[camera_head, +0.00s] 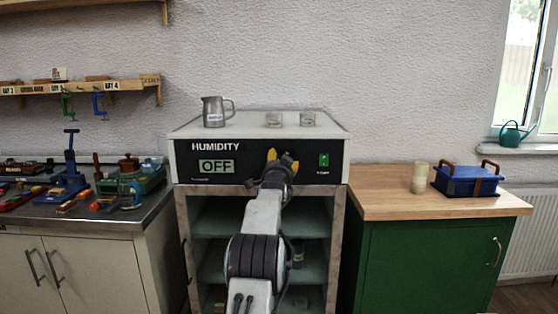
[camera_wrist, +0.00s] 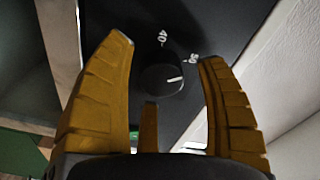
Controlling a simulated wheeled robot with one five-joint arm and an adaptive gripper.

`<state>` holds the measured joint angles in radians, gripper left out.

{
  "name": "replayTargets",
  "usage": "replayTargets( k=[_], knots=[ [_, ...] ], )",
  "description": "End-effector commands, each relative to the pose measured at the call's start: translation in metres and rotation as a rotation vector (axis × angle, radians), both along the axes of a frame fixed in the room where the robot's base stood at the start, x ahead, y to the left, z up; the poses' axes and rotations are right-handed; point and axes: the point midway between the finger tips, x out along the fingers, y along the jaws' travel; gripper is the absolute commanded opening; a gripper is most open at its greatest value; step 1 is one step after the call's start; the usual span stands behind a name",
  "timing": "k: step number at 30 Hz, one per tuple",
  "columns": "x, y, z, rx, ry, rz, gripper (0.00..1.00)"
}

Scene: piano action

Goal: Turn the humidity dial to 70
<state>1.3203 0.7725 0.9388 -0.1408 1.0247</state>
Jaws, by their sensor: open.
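The humidity dial (camera_wrist: 158,80) is a round black knob with a white pointer line, on the dark panel. Its pointer aims right, just below the second white number mark; one mark reads 40 and the other looks like 50 or 60. My gripper (camera_wrist: 168,49) is open, its yellow fingers on either side of the dial; I cannot tell whether they touch it. In the head view my gripper (camera_head: 281,159) is at the front panel (camera_head: 252,175) of the humidity cabinet and hides the dial. The display (camera_head: 216,166) there reads OFF.
A green switch (camera_head: 323,160) is right of my gripper on the panel. A metal jug (camera_head: 215,111) and two small jars (camera_head: 290,119) stand on the cabinet top. A cluttered bench (camera_head: 60,218) is left; a wooden counter (camera_head: 385,206) with a blue box (camera_head: 467,181) is right.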

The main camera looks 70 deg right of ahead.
Motion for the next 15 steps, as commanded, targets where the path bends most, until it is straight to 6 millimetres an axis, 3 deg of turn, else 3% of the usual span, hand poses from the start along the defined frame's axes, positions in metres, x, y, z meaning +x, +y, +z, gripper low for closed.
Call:
replayTargets(
  k=[12,15],
  knots=[
    [-0.0010,-0.0024,-0.0005,0.000,0.000,-0.002,0.68],
    [-0.0009,-0.0024,-0.0005,0.000,0.000,-0.002,0.59]
  ],
)
